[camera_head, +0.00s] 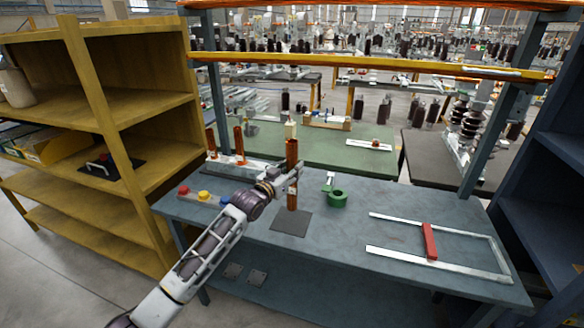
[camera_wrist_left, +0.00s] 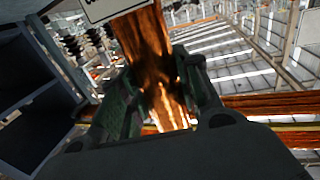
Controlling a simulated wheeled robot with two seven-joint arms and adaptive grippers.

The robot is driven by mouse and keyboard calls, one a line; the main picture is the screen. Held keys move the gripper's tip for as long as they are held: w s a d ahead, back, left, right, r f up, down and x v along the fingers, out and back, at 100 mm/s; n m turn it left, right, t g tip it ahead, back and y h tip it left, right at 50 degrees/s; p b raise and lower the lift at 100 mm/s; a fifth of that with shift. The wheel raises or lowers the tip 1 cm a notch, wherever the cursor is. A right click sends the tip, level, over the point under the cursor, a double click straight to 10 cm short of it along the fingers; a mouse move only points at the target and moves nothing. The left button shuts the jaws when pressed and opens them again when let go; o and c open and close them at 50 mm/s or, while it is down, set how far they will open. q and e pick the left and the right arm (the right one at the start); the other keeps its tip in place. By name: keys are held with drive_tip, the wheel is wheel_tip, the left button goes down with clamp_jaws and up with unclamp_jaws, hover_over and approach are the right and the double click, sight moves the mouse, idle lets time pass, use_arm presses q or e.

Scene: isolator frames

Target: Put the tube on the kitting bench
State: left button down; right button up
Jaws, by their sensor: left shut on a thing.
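The tube (camera_head: 292,154) is copper-brown and upright above the blue-grey bench (camera_head: 340,264). My left gripper (camera_head: 289,181) is shut on it around its middle, with tube showing above and below the fingers. In the left wrist view the tube (camera_wrist_left: 144,42) runs between the two dark fingers of the gripper (camera_wrist_left: 160,103). The tube's lower end is at the back edge of a dark square mat (camera_head: 290,222); I cannot tell whether it touches the bench. My right gripper is not in view.
A green ring-shaped holder (camera_head: 337,197) stands right of the tube. A metal frame with a red handle (camera_head: 430,241) lies at the bench's right. Red, yellow and blue buttons (camera_head: 203,195) are at left, with other brown tubes (camera_head: 239,143) behind. Yellow shelving (camera_head: 98,95) stands left.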

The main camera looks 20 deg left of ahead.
use_arm(q)
wheel_tip(320, 180, down, 2)
drive_tip(key=shift+f, duration=0.1)
idle(0.4)
wheel_tip(320, 180, down, 4)
drive_tip(key=shift+r, duration=0.2)
drive_tip(key=shift+f, duration=0.1)
idle(0.5)
drive_tip(key=c, duration=1)
unclamp_jaws()
drive_tip(key=shift+s+f, duration=0.1)
drive_tip(key=shift+f, duration=0.1)
